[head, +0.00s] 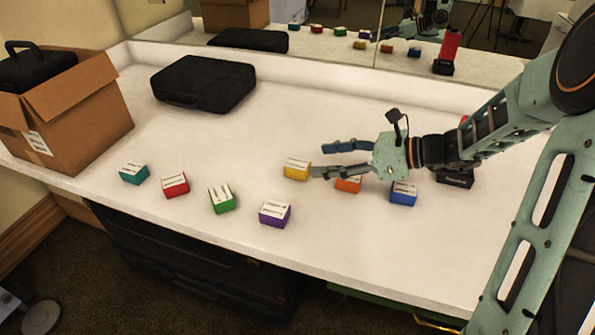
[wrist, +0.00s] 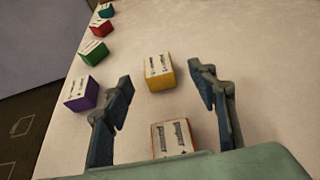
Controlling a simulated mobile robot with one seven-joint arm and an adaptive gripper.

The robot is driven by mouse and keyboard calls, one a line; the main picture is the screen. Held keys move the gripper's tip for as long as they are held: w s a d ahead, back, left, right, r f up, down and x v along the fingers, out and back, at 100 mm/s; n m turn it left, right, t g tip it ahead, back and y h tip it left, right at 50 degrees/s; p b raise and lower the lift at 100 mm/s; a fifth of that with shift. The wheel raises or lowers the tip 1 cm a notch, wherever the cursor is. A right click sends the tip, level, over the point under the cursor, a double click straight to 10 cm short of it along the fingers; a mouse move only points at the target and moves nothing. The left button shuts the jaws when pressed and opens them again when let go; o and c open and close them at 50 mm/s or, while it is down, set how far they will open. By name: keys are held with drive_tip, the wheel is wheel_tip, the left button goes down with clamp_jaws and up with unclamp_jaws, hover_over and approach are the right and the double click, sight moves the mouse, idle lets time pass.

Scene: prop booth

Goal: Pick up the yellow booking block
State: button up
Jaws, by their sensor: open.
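The yellow booking block (head: 296,169) sits on the white counter near its middle, with a white label on top. In the wrist view the yellow block (wrist: 159,73) lies ahead, between the lines of the two fingers and at about fingertip depth. My gripper (head: 318,160) is open and empty, pointing left over the counter, its fingertips close to the yellow block. In the wrist view both fingers of my gripper (wrist: 163,80) show, spread wide. I cannot tell whether the fingers are level with the block.
An orange block (head: 347,185) is below my gripper and a blue block (head: 403,193) is to its right. Purple (head: 275,213), green (head: 222,199), red (head: 175,185) and teal (head: 133,174) blocks line the front. A black case (head: 204,82) and cardboard box (head: 88,117) stand left.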

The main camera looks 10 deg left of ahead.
sight(299, 163)
drive_tip(key=b+x, duration=0.1)
drive_tip(key=x, duration=0.5)
drive_tip(key=shift+s+a+f+b, duration=0.15)
drive_tip(key=shift+s+f+b, duration=0.05)
drive_tip(key=shift+b, duration=0.2)
drive_tip(key=c, duration=1.3)
